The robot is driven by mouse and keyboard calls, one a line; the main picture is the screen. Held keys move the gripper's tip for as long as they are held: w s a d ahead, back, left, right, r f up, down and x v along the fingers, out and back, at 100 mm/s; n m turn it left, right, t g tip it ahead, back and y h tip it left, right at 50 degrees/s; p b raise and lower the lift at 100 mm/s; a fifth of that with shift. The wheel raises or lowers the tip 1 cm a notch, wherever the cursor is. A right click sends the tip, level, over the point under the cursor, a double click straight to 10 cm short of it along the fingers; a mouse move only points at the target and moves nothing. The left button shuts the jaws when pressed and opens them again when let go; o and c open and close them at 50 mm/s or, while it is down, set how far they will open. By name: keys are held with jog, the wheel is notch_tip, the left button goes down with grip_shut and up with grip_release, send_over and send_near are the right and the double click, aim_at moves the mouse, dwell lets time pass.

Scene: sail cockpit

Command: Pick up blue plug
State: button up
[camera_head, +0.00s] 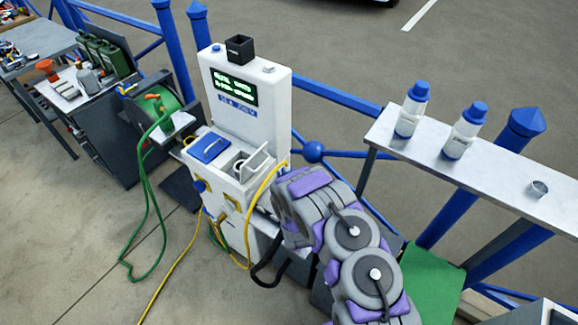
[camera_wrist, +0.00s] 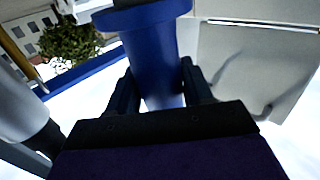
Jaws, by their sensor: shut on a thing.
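The blue plug (camera_wrist: 152,50) fills the upper middle of the wrist view. It is a blue cylinder with a wider collar at its top edge. My gripper (camera_wrist: 158,70) is shut on it, with one dark finger on each side of the narrower part. In the head view my grey and purple arm reaches toward the front of the white pedestal (camera_head: 238,95). It hides the fingers and the plug there, so I cannot tell in that view whether the plug touches the pedestal.
A yellow cable (camera_head: 250,215) and a green hose (camera_head: 150,205) hang by the pedestal. Blue railings stand behind it. A shelf (camera_head: 500,180) with two white, blue-capped bottles (camera_head: 464,130) is at the right. A workbench is at the left. The floor at lower left is mostly clear.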

jog(key=s+a+r+p, duration=0.1)
jog(key=s+r+p, duration=0.3)
jog(key=s+p, duration=0.5)
jog(key=shift+a+p, duration=0.25)
jog(key=shift+p, duration=1)
dwell(0.8)
